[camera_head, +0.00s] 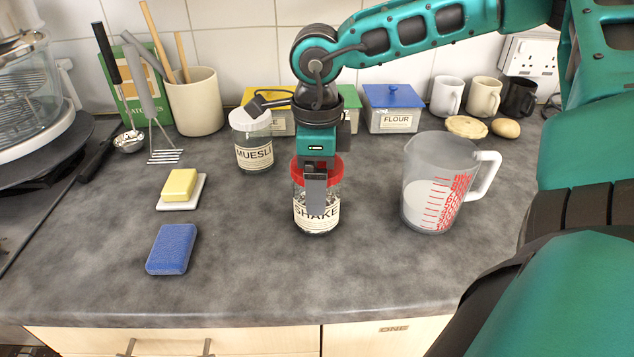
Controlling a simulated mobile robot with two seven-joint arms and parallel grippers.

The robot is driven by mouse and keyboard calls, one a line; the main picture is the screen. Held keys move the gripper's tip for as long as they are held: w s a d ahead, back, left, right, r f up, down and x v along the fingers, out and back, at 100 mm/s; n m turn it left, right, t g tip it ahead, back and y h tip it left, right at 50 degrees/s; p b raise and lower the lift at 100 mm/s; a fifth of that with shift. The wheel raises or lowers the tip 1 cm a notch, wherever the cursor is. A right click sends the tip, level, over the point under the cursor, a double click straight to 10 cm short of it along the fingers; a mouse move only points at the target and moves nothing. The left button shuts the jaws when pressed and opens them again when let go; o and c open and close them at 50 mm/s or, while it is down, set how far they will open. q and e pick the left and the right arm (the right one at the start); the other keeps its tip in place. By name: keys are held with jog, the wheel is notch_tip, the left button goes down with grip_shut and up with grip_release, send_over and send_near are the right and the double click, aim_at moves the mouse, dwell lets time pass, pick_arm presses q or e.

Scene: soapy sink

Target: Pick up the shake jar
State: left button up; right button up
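The shake jar (331,212) is a clear jar with a red lid and a white label reading SHAKE. It stands upright on the worktop in the middle of the head view. My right gripper (315,187) points straight down over it, with one grey finger in front of the lid and the upper jar wall. The other finger is hidden, so I cannot tell whether the gripper is open or closed on the jar. My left gripper is not in view.
A muesli jar (253,150) stands behind left of the shake jar. A measuring jug (428,185) stands to the right. A yellow block (180,184) on a white dish and a blue sponge (172,249) lie left. A blue-lidded flour tin (391,110) stands behind. The front worktop is clear.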

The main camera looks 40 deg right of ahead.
jog(key=shift+c, duration=0.6)
jog(key=shift+w+r, duration=0.1)
jog(key=shift+r, duration=0.1)
jog(key=shift+r, duration=0.25)
notch_tip(320, 180, up, 27)
jog(key=shift+r+p, duration=0.1)
jog(key=shift+p, duration=1.05)
